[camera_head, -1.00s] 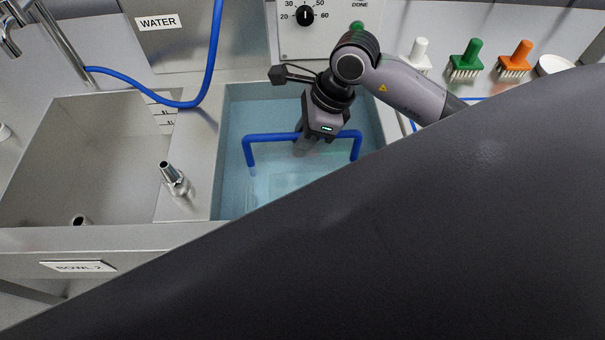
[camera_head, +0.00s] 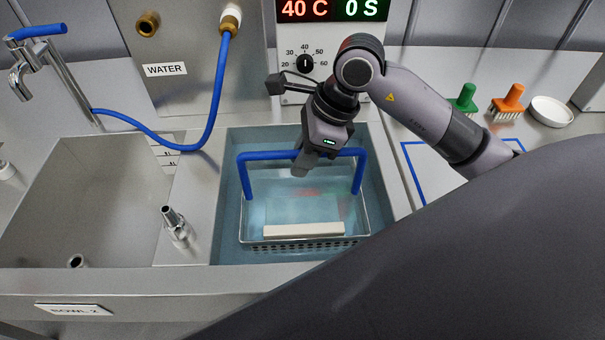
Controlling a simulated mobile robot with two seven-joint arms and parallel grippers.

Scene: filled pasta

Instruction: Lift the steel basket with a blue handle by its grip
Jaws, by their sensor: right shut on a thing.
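I cannot tell how far the basket is off the basin floor. My left gripper is not in view.
An empty sink (camera_head: 85,195) lies left of the basin, with a metal fitting (camera_head: 175,224) between them. A blue hose (camera_head: 212,90) hangs above. Green (camera_head: 465,99) and orange (camera_head: 509,100) brushes and a white dish (camera_head: 550,111) stand at the right. A display reads 40 C, 0 S.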

